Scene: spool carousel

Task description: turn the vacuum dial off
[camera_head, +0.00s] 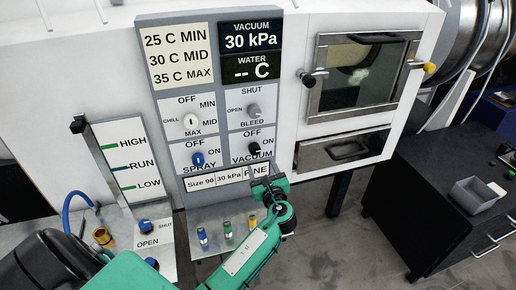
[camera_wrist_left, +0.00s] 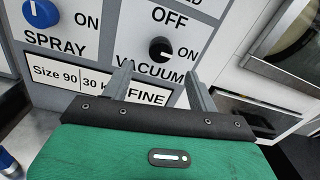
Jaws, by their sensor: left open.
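The vacuum dial (camera_head: 255,148) is a small black knob on the grey control panel, between an OFF label above and a VACUUM label below. It shows close up in the left wrist view (camera_wrist_left: 160,48), where its white mark points right, towards ON. My left gripper (camera_head: 265,179), on a green arm, is just below the dial in the head view. In the left wrist view its two grey fingers (camera_wrist_left: 157,75) are apart and empty. The dial lies beyond the fingertips, roughly between them, and appears clear of them. My right gripper is not in view.
The blue spray dial (camera_head: 198,159) sits left of the vacuum dial, and the bleed dial (camera_head: 253,110) above it. A display reads 30 kPa (camera_head: 251,41). Several small coloured cylinders (camera_head: 228,230) stand on the ledge below. A windowed door (camera_head: 363,75) is at the right.

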